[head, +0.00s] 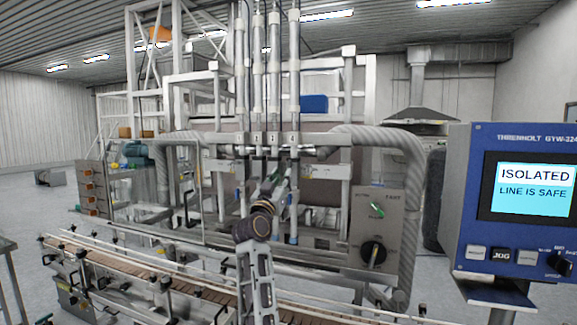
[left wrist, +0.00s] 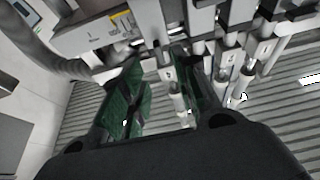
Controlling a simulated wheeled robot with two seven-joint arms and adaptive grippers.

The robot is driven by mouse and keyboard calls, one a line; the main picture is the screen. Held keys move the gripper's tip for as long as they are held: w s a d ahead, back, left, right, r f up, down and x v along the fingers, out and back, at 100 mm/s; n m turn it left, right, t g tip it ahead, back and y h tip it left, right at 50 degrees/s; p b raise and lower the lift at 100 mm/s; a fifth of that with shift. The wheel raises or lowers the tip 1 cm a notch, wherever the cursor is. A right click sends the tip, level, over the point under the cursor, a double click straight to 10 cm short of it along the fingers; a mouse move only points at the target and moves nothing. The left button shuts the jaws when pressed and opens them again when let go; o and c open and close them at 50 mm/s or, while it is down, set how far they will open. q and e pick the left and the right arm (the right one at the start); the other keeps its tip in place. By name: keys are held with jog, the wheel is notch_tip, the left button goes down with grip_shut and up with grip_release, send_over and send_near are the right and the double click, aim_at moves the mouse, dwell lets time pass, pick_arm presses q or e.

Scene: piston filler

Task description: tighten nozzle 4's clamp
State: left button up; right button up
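The piston filler's row of numbered vertical nozzle tubes stands in the middle of the head view. The rightmost tube (head: 294,75) is apparently nozzle 4. Its clamp is too small and crowded by other parts to make out. My left gripper (head: 272,182) is in front of the nozzles, below the number plates. In the left wrist view its two green-padded fingers (left wrist: 155,92) are apart. A pale numbered tube (left wrist: 169,75) shows beyond the gap between them; I cannot tell whether a finger touches it. My right gripper is in neither view.
A conveyor (head: 150,268) with rails runs below my left arm. A grey switch box (head: 376,228) and a thick ribbed hose (head: 408,185) are right of the nozzles. The blue control panel (head: 470,215) reads "ISOLATED, LINE IS SAFE". Pipes crowd the nozzle area.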

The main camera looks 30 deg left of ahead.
aim_at(289, 166)
pick_arm(q)
jog(key=shift+p+x, duration=1.1)
jog(key=shift+x, duration=2.8)
jog(key=shift+f, duration=0.1)
jog(key=shift+c, duration=0.3)
grip_shut()
